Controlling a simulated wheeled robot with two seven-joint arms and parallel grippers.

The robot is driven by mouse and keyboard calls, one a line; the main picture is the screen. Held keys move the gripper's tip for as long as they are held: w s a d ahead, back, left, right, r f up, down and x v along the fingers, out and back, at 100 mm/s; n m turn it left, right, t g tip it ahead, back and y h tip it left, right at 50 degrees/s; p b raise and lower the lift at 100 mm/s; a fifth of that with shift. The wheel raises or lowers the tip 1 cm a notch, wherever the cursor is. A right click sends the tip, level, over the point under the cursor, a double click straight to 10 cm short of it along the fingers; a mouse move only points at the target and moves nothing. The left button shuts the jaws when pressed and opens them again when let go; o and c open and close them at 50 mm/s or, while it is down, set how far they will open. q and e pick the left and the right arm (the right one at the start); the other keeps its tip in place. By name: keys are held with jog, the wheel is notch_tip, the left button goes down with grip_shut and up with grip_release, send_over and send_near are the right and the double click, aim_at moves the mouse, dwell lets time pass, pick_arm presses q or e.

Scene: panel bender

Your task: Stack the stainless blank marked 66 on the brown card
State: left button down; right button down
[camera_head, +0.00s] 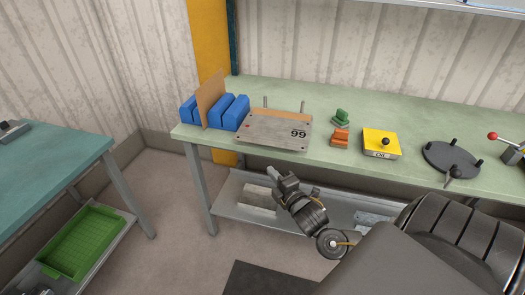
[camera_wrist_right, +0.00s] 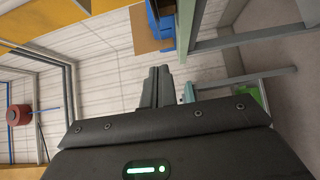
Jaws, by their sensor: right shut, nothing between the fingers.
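The stainless blank (camera_head: 273,131) lies flat near the front edge of the green bench, at its left part. Its mark reads like 99 from here, which may be 66 upside down. The brown card (camera_head: 211,97) stands upright, slightly tilted, between blue blocks (camera_head: 235,112) just left of the blank. The card also shows at the top of the right wrist view (camera_wrist_right: 145,28). My right gripper (camera_head: 272,172) is shut and empty, in front of the bench edge and apart from the blank. My left gripper is not in view.
Green and orange pieces (camera_head: 341,137), a yellow block with a black knob (camera_head: 381,143) and a dark round fixture (camera_head: 453,159) stand right of the blank. A lower shelf (camera_head: 232,206) runs under the bench. A teal table (camera_head: 50,165) stands at left, a green crate (camera_head: 80,243) below it.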

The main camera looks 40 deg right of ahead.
jog(key=p, duration=0.2)
send_near(265, 144)
jog(key=w+a, duration=0.5)
jog(key=w+d, duration=0.1)
jog(key=w+d+p, duration=0.1)
jog(key=d, duration=0.1)
jog(key=shift+w+d+f, duration=0.15)
jog(key=shift+w+d, duration=0.2)
jog(key=w+d, duration=0.1)
jog(key=w+d+b, duration=0.1)
jog(key=shift+d, duration=0.4)
